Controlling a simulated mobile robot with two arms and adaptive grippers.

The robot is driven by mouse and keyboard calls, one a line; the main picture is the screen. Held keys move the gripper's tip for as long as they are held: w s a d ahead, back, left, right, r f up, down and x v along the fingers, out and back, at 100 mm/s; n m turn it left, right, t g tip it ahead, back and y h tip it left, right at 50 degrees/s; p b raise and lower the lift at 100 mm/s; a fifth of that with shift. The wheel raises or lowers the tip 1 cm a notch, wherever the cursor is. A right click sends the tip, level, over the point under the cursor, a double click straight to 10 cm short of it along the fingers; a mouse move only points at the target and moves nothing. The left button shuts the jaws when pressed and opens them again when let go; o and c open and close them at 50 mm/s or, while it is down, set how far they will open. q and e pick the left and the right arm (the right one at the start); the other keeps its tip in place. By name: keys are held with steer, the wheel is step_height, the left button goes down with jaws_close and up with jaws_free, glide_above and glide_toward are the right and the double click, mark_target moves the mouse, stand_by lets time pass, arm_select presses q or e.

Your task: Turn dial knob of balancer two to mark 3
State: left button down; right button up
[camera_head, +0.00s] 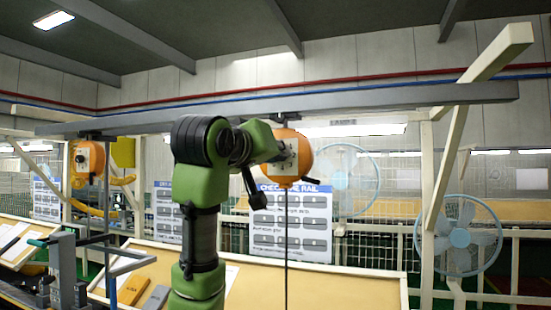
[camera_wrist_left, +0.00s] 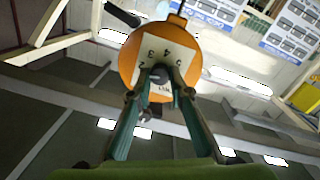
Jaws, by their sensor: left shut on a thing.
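An orange balancer (camera_head: 302,158) hangs from the overhead rail right of centre, with a dark cable running down from it. In the left wrist view the balancer (camera_wrist_left: 133,70) shows a pale dial plate (camera_wrist_left: 178,52) with the marks 2, 3, 4 and 5. My left gripper (camera_head: 284,150) reaches its dial side; in the left wrist view its fingers (camera_wrist_left: 159,82) are shut on the dark dial knob (camera_wrist_left: 160,72) at the plate's middle. The fingers partly hide the knob, and I cannot tell which mark it points to. My right gripper is not in view.
Another orange balancer (camera_head: 87,160) hangs at the left. The grey overhead rail (camera_head: 400,99) spans the scene. A pale slanted beam (camera_head: 470,115) and fans (camera_head: 460,237) stand at the right. A tan sloped bench (camera_head: 345,282) lies below, with a grey frame (camera_head: 63,265) at lower left.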

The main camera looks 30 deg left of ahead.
arm_select(q)
steer(key=m, duration=1.1)
steer(key=shift+d+y, duration=0.1)
steer(key=shift+y, duration=0.2)
steer(key=shift+m, duration=0.3)
steer(key=c, duration=1.8)
jaws_free()
steer(key=shift+c, duration=0.2)
